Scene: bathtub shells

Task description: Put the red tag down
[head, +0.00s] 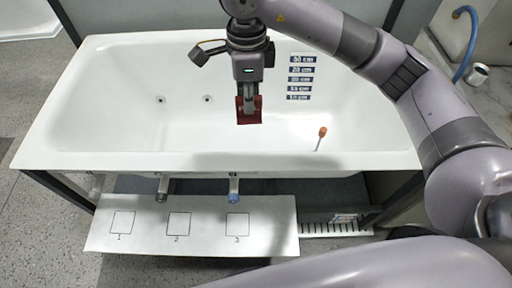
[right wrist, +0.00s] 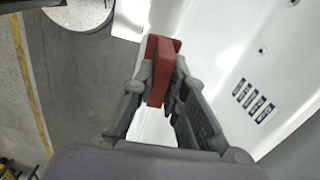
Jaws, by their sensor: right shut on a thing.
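The red tag (head: 241,112) is a small flat red piece held above the white bathtub shell (head: 130,105). My right gripper (head: 248,98) is shut on it, pointing down over the inside of the tub. In the right wrist view the red tag (right wrist: 163,72) sits between the two fingers (right wrist: 160,88), and its upper part stands out beyond them. No gap shows between tag and floor contact clearly enough to give its height. My left gripper is in neither view.
A white board (head: 150,240) with squares numbered 1, 2 and 3 lies before the tub. The squares are empty. An orange-tipped stick (head: 322,132) stands in the tub near depth labels (head: 299,78).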

